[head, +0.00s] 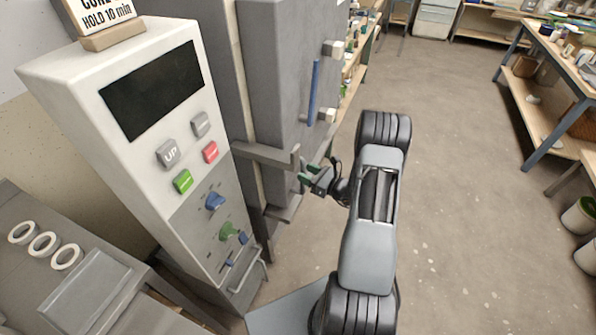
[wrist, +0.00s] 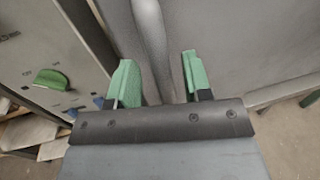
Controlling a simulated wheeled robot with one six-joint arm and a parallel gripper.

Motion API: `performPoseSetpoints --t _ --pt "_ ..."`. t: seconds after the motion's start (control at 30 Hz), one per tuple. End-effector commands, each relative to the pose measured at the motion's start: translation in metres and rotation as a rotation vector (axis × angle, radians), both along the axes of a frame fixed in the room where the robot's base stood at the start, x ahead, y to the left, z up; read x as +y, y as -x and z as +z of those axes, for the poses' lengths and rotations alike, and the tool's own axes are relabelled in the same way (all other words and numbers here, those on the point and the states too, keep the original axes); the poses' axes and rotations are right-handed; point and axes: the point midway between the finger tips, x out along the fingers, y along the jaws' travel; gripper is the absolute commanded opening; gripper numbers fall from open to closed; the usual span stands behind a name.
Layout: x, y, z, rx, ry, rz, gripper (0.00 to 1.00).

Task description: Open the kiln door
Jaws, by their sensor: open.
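The kiln door (head: 275,65) is a thick grey slab on the kiln's front, and it looks closed against the kiln body. A blue upright bar handle (head: 313,92) is on its face. A grey latch lever (head: 265,156) crosses the door's left edge lower down, with an upturned end. My gripper (head: 312,174) is open beside that end, its green fingers pointing at the door. In the wrist view a grey bar (wrist: 150,45), seemingly the lever, runs between the open fingers (wrist: 160,78). I cannot tell whether either finger touches it.
A white and grey control panel (head: 140,130) with buttons and knobs stands left of the door. A bench (head: 35,220) with white rings is at lower left. Blue-legged tables (head: 560,85) and buckets line the right side. The floor (head: 455,180) between is clear.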

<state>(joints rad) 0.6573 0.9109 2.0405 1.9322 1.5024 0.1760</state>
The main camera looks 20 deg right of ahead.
Motion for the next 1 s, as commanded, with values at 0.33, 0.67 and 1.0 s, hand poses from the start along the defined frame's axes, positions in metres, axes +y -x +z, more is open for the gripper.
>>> performPoseSetpoints --t 0.33,0.67,1.0 --pt "0.011 -0.018 0.000 0.001 -0.001 0.000 0.45" --pt "0.011 -0.018 0.000 0.001 -0.001 0.000 0.39" --pt "0.011 -0.018 0.000 0.000 0.000 0.001 0.06"
